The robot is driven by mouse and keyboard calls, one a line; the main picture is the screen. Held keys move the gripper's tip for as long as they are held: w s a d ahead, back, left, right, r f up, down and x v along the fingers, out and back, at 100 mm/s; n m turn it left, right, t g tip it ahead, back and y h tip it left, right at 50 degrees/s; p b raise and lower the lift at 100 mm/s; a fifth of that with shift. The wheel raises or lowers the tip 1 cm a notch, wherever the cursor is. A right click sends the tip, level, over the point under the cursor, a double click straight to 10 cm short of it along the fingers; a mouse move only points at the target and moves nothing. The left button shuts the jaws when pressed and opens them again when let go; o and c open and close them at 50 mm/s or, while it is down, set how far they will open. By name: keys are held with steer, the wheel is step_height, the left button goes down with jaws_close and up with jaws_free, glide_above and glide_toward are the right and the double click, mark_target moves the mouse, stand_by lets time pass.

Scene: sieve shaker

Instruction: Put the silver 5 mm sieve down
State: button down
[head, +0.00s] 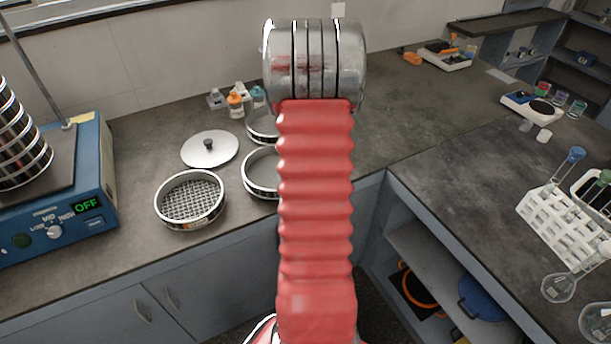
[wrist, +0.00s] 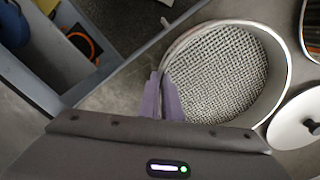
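A silver sieve with a woven mesh floor (wrist: 225,75) fills the middle of the wrist view. Its left rim lies between the two purple fingers of my gripper (wrist: 163,98), which look shut on its wall. In the head view this appears to be the sieve (head: 259,176) partly hidden behind my red arm, close to the front edge of the bench. It looks level and at or very near the bench top; I cannot tell whether its underside touches. My gripper is hidden behind my arm in the head view. No mesh size is readable.
Another mesh sieve (head: 190,200) stands to the left, a round lid (head: 210,149) behind that, and a third sieve (head: 262,126) at the back. The lid (wrist: 297,122) is close by in the wrist view. A blue shaker (head: 95,195) reading OFF is far left.

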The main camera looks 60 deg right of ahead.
steer(key=shift+f, duration=0.7)
steer(key=shift+f, duration=0.1)
steer(key=c, duration=2)
jaws_free()
step_height(320, 180, up, 12)
steer(key=shift+r, duration=0.15)
